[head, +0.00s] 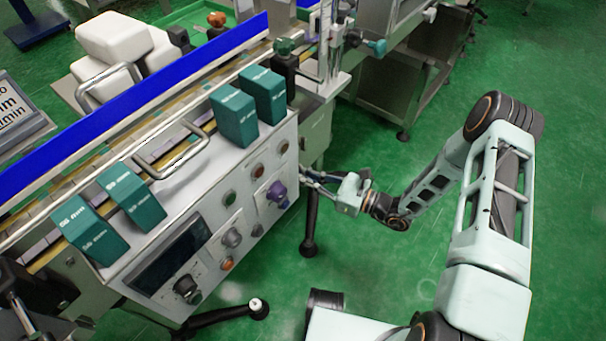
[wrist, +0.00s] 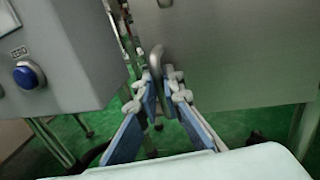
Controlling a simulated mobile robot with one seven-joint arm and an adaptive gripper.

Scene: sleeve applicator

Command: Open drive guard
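In the wrist view a curved grey metal handle (wrist: 156,62) stands upright beside a plain grey panel (wrist: 225,55), which may be the drive guard; I cannot tell for certain. My gripper (wrist: 159,84) is open, with its blue-padded fingers reaching to either side of the handle's lower part. I see no clear contact with the handle. In the head view my gripper (head: 308,177) is at the right end of the machine's control box (head: 215,215), low beside the frame. The handle itself is hidden there.
A grey box with a blue button (wrist: 28,74) is close on the left in the wrist view. Teal boxes (head: 235,115) sit on top of the control box.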

